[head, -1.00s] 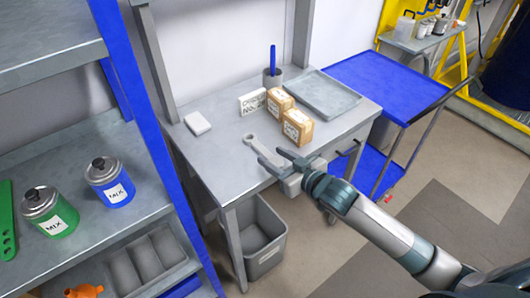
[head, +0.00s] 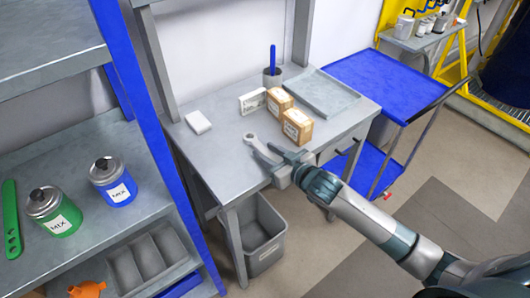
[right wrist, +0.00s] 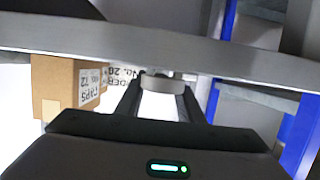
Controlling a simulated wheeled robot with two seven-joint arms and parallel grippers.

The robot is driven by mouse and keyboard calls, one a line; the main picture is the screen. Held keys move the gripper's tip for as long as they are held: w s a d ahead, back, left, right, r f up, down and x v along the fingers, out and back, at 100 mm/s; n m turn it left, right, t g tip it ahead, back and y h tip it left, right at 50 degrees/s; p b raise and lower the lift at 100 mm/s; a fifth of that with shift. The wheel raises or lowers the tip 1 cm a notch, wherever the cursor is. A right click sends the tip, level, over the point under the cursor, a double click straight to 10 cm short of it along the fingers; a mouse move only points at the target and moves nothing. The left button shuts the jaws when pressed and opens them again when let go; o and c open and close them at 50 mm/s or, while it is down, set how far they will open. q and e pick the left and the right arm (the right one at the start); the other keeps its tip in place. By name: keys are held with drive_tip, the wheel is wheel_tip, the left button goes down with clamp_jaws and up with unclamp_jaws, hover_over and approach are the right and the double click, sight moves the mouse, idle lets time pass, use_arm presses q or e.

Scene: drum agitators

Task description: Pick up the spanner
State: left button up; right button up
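The grey spanner (head: 250,139) lies near the front edge of the grey workbench (head: 215,175). Its ring end points to the back left, and its other end is hidden by my right gripper. My right gripper (head: 268,154) is at the bench's front edge, with its fingers apart on either side of the spanner's shaft. In the right wrist view, the fingers (right wrist: 160,98) are spread, and the spanner's rounded end (right wrist: 162,84) shows between and beyond their tips. I cannot tell whether they touch it. My left gripper is not in view.
A grey bin (head: 265,243) is below. A shelf with cans (head: 112,181) is at left.

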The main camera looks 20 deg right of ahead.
sight(268, 154)
drive_tip(key=shift+s, duration=0.1)
clamp_jaws()
drive_tip(key=shift+f, duration=0.1)
drive_tip(key=shift+r, duration=0.4)
wheel_tip(268, 154, up, 4)
drive_tip(key=shift+f+b, duration=0.2)
drive_tip(key=shift+b, duration=0.55)
drive_tip(key=s+d+r+b, duration=0.2)
drive_tip(key=s+d+r, duration=0.4)
drive_tip(key=s, duration=0.3)
drive_tip(key=shift+s+r, duration=0.35)
drive_tip(key=shift+r, duration=0.1)
drive_tip(key=shift+d, duration=0.1)
